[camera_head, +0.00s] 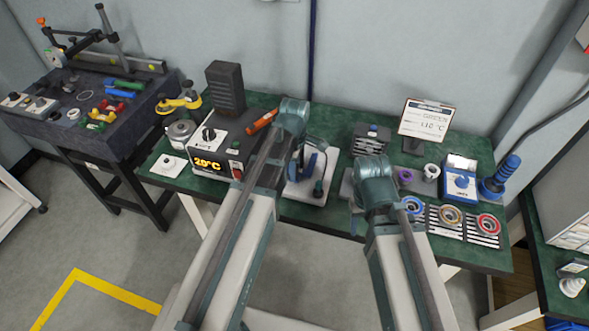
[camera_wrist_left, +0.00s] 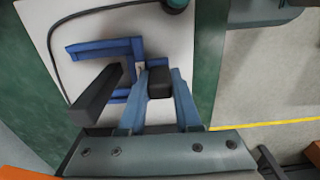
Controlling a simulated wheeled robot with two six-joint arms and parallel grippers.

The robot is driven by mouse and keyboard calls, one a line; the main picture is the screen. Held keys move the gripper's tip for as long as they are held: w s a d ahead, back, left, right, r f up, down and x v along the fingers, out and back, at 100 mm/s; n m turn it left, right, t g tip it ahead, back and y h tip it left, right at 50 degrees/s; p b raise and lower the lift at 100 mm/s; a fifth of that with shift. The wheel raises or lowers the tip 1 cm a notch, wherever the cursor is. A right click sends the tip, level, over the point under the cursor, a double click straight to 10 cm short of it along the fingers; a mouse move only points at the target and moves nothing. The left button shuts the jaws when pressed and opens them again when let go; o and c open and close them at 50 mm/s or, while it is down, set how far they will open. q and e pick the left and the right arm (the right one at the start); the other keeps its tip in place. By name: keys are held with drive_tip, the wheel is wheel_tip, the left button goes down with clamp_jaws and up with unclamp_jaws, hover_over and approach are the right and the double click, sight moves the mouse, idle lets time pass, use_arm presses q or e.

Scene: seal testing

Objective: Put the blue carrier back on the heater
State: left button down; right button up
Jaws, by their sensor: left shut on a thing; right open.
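My left gripper (camera_wrist_left: 158,90) points down over a white board and is shut on a black block (camera_wrist_left: 160,84). That block seems to be the grip of the blue carrier (camera_wrist_left: 108,48), an angular blue frame low over or on the board; I cannot tell whether it touches. A second dark bar (camera_wrist_left: 98,95) stands beside the gripper. In the head view the blue carrier (camera_head: 312,164) is partly hidden by my left arm.
A cable and teal knob (camera_head: 318,188) lie on the white board (camera_head: 303,193). An orange handle (camera_head: 262,121) is near the heater. A dark table (camera_head: 62,132) stands at left.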

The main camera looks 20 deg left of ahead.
use_arm(q)
drive_tip(key=shift+f+b, duration=0.6)
idle(0.5)
drive_tip(key=c, duration=0.5)
unclamp_jaws()
wheel_tip(320, 180, up, 11)
drive_tip(key=p, duration=1.1)
drive_tip(key=shift+r, duration=0.1)
drive_tip(key=shift+s, duration=0.1)
